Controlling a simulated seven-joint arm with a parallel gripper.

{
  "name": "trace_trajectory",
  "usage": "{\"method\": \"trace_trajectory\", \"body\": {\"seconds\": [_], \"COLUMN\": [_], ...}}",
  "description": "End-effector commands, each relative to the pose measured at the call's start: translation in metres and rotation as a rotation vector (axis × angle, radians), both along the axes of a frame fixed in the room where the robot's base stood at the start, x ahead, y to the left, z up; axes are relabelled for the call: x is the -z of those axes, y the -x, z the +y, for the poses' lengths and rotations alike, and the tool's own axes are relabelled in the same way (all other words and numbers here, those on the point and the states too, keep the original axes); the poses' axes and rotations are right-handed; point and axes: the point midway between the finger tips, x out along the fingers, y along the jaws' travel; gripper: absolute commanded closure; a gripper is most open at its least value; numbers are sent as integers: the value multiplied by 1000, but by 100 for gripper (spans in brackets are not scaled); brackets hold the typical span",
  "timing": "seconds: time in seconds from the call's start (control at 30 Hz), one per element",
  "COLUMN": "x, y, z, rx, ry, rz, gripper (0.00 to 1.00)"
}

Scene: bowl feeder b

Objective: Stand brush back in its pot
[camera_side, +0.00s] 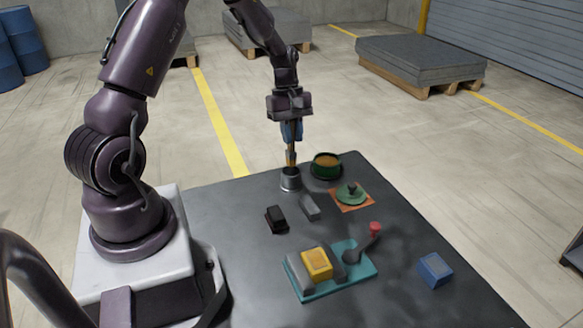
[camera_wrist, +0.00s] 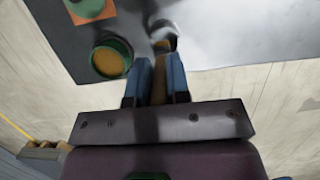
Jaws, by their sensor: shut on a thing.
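The brush (camera_side: 291,155) hangs roughly upright, its brown shaft pointing down. My gripper (camera_side: 291,137) is shut on it with blue fingers. The grey metal pot (camera_side: 290,183) stands on the dark table directly below. The brush's lower end reaches about the pot's rim; I cannot tell whether it is inside or just above. In the wrist view, the brush (camera_wrist: 159,82) sits between the two blue fingers of my gripper (camera_wrist: 158,72), and the pot (camera_wrist: 165,42) shows beyond its end, partly hidden.
A green bowl (camera_side: 326,174) stands close right of the pot. A green lid (camera_side: 350,194) lies on an orange mat. Black (camera_side: 277,220) and grey (camera_side: 311,208) blocks lie nearer. A teal tray (camera_side: 345,281) holds a yellow block (camera_side: 317,264). A blue box (camera_side: 435,268) stands right.

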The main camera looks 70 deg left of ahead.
Motion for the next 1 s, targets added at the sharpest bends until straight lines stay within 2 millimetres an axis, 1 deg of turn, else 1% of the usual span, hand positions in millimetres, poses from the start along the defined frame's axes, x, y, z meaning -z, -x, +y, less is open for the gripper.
{"method": "trace_trajectory", "body": {"seconds": [0.03,0.3,0.4,0.8,0.83,0.87,0.9,0.93,1.0], "x": [9,49,58,63,64,63,63,63,63], "y": [1,1,0,0,0,0,0,0,0], "z": [-1,-1,-1,-1,0,0,0,-1,-1], "rx": [1,4,3,5,5,5,5,5,5], "ry": [3,3,1,0,0,0,0,0,0], "rz": [4,3,1,1,0,0,0,0,0], "gripper": [100,100,100,100,81,74,65,58,58]}}
